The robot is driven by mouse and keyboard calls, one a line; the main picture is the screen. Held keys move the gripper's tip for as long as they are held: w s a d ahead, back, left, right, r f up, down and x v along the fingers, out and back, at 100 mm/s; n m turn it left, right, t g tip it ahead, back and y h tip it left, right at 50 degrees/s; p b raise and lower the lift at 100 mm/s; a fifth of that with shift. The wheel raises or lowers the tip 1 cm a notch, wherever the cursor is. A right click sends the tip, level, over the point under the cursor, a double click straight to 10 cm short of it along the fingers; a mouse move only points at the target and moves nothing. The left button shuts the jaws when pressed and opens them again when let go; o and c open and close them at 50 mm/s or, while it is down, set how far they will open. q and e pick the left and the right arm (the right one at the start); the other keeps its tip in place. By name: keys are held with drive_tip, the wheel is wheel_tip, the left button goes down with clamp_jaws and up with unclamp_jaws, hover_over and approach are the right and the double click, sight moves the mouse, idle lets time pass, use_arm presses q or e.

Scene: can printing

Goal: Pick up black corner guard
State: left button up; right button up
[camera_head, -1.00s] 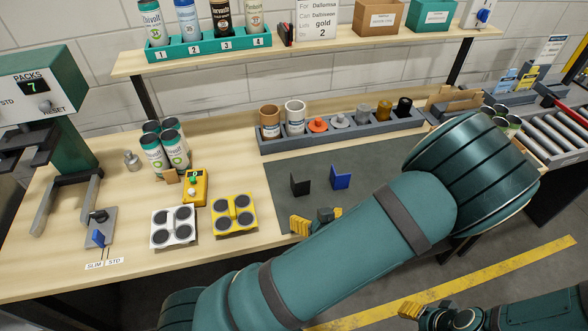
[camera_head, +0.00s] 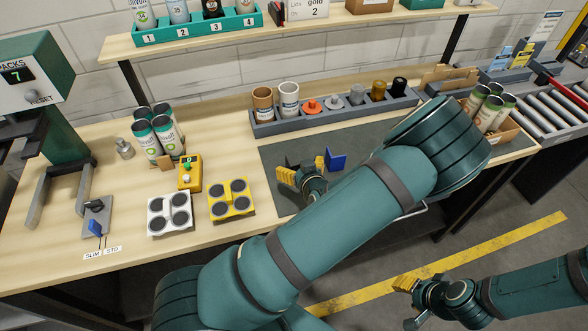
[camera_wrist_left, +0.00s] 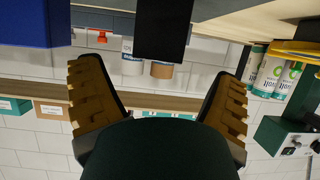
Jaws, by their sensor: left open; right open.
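The black corner guard (camera_head: 292,162) stands on the dark mat (camera_head: 262,160), partly hidden by my left gripper (camera_head: 303,170). My left gripper is open with its yellow fingers around the guard's place. In the left wrist view the black guard (camera_wrist_left: 162,30) hangs at the top centre, in the gap between the open fingers (camera_wrist_left: 160,98), with clear space on both sides. No finger visibly touches it. My right gripper (camera_head: 407,296) is open and empty, over the floor at the lower right.
A blue corner guard (camera_head: 336,160) stands just right of my left gripper; it also shows in the wrist view (camera_wrist_left: 30,22). A grey rack (camera_head: 330,117) with lids and cups lies behind. Yellow (camera_head: 230,199) and white (camera_head: 170,214) trays stand at the left.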

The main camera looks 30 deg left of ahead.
use_arm(q)
drive_tip(key=shift+x, duration=2)
drive_tip(key=shift+w+d+f, duration=0.1)
drive_tip(key=shift+d, duration=0.1)
drive_tip(key=c, duration=1.1)
